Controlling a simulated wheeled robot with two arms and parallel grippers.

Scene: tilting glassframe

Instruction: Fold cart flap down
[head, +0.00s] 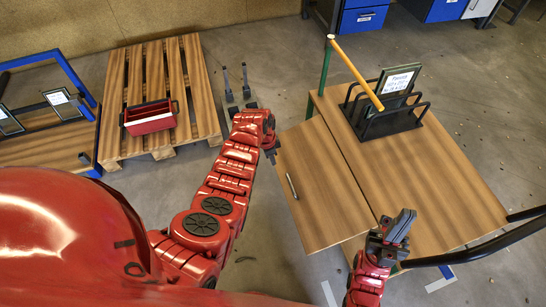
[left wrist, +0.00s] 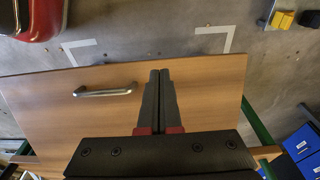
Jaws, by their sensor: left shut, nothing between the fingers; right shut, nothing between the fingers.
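The cart (head: 440,190) has a wood-coloured top, with a hinged flap (head: 325,205) along its left side. The flap looks roughly level with the top; its exact tilt is hard to tell. A metal handle (head: 291,186) sits near the flap's outer edge, and it also shows in the left wrist view (left wrist: 104,92). My left gripper (head: 273,156) is shut and empty at the flap's far left corner; in the left wrist view its fingertips (left wrist: 160,72) overlap the flap (left wrist: 205,95). Contact is unclear. My right gripper (head: 402,222) is shut and empty, over the cart's near edge.
A black rack (head: 385,118) with a framed sign (head: 398,82) stands on the cart's top. A yellow bar (head: 355,72) runs from a green post (head: 325,65) toward the rack. A pallet (head: 186,75) with a red crate (head: 150,119) lies left. A black push handle (head: 480,248) is at right.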

